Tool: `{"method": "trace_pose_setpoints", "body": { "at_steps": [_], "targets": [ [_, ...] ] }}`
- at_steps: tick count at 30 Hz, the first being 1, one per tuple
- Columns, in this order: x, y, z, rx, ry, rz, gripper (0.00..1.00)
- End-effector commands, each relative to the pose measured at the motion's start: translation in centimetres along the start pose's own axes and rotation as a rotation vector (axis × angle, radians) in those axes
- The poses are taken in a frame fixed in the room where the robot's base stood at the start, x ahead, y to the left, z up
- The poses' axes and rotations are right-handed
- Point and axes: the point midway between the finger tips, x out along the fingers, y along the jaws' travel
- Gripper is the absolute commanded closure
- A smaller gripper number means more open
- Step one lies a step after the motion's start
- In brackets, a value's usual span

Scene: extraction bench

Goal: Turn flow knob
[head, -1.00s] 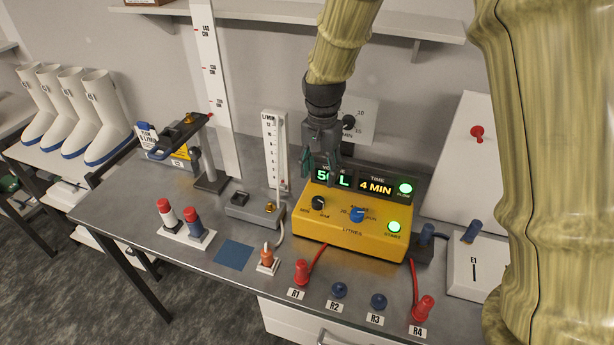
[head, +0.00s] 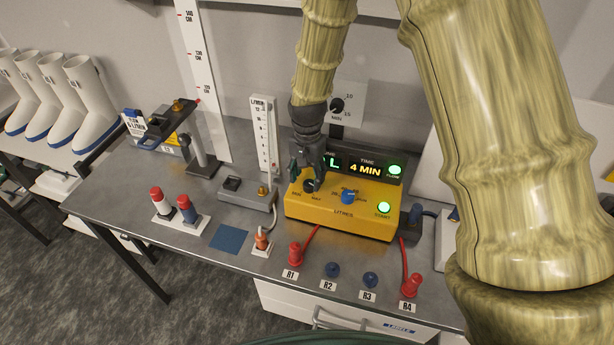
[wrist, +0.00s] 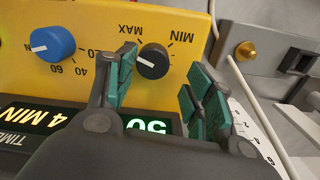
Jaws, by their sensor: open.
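A black knob (wrist: 153,61) with a white pointer mark, between MIN and MAX labels, sits on the yellow box (head: 335,222). I cannot read a flow label beside it. In the head view this knob (head: 309,186) is at the box's upper left, partly beside my fingers. My gripper (head: 306,170) is open, with its fingers over the knob. In the wrist view, my gripper's green-padded fingers (wrist: 163,72) stand apart, with the knob seen in the gap, nearer the left finger. I cannot tell whether either finger touches it.
A blue knob (head: 348,196) marked in litres sits right of the black knob. The display (head: 365,165) above reads 4 MIN and is partly hidden by my gripper. A flow tube (head: 263,135) on a grey base stands to the left. Red plugs (head: 295,253) with cables lie in front.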

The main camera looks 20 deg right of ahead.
Motion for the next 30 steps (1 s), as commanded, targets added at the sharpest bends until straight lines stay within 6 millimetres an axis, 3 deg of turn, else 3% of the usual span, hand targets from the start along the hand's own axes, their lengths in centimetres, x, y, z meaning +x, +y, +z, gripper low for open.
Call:
{"method": "trace_pose_setpoints", "body": {
  "at_steps": [7,17,20,25,30],
  "targets": [
    [0.7,0.9,0.7,0.002,0.007,-0.006,0.47],
    [1.6,0.1,0.0,0.0,0.0,0.0,0.47],
    [1.6,0.0,0.0,-0.001,-0.001,0.001,0.6],
    [1.5,0.1,0.0,0.0,0.0,-0.001,0.91],
    [1.4,0.1,0.0,0.001,0.0,0.0,0.94]
  ]
}}
